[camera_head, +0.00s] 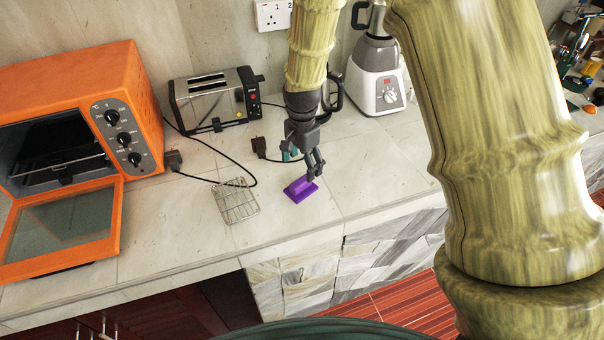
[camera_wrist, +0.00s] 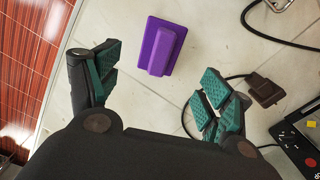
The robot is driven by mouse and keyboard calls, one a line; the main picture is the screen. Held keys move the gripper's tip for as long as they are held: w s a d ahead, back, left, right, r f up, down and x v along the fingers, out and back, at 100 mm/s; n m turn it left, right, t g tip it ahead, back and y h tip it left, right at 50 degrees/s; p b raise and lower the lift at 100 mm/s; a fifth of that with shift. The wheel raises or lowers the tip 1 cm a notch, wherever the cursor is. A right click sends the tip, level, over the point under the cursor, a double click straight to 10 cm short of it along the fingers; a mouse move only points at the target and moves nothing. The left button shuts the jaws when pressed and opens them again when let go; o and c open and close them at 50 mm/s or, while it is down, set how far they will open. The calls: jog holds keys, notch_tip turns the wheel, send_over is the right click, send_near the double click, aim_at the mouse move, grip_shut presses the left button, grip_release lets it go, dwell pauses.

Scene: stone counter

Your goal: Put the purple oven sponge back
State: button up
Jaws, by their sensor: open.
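The purple sponge (camera_head: 300,190) lies flat on the stone counter, with a raised block along its top. It also shows in the wrist view (camera_wrist: 159,47), beyond and between my fingertips. My gripper (camera_head: 304,168) is just above and behind the sponge in the head view. In the wrist view my gripper (camera_wrist: 158,82) is open with green-padded fingers spread apart and nothing between them. The orange oven (camera_head: 85,125) stands at the left, its glass door (camera_head: 65,222) folded down open. A wire rack (camera_head: 236,202) lies on the counter left of the sponge.
A toaster (camera_head: 215,98) stands behind, with a black cord (camera_head: 215,150) and plug (camera_head: 260,147) on the counter. A white blender (camera_head: 377,75) is at the back right. The counter right of the sponge (camera_head: 375,180) is clear, and its front edge is close.

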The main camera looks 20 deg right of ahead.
jog(key=shift+r+b, duration=0.3)
jog(key=shift+r, duration=1.1)
dwell(0.4)
